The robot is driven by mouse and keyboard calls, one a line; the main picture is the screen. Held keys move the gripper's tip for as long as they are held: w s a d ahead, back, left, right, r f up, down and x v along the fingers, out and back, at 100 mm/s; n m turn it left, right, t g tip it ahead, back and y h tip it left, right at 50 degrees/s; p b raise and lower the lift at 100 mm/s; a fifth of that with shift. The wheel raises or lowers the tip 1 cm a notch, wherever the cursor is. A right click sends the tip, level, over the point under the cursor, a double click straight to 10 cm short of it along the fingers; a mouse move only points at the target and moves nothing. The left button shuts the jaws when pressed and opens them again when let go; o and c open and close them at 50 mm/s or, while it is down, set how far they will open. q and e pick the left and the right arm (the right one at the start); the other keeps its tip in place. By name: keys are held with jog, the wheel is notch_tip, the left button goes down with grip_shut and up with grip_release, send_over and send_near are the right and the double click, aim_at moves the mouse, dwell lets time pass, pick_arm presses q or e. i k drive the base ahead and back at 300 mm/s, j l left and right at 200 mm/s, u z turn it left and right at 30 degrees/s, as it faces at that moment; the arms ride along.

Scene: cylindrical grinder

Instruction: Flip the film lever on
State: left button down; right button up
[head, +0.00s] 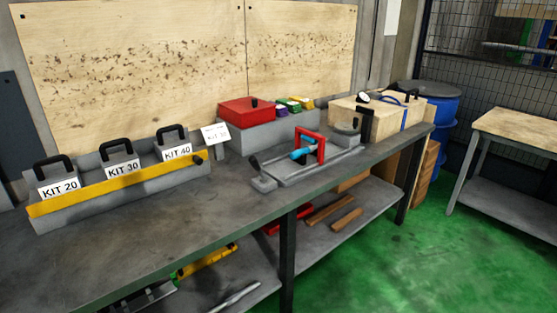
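I cannot tell for sure which part is the film lever. A grey bench device (318,165) with a red upright frame (309,146) and a blue cylindrical part (301,154) stands on the workbench right of centre. A short dark lever-like handle (254,162) tilts up at its left end, on a small grey block (264,184). Neither of my grippers shows in the head view.
The workbench (150,240) is clear at its front left. Grey boxes marked KIT 20, 30 and 40 stand behind a yellow bar (120,184). A red box (247,111) and a wooden case (377,120) stand behind. Green floor (425,250) is open at right, before another table (515,128).

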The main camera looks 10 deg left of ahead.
aim_at(252, 160)
jog(key=i+l, duration=0.35)
jog(key=i, duration=0.15)
jog(key=i+l, duration=0.35)
jog(key=i, duration=0.15)
jog(key=z, duration=0.05)
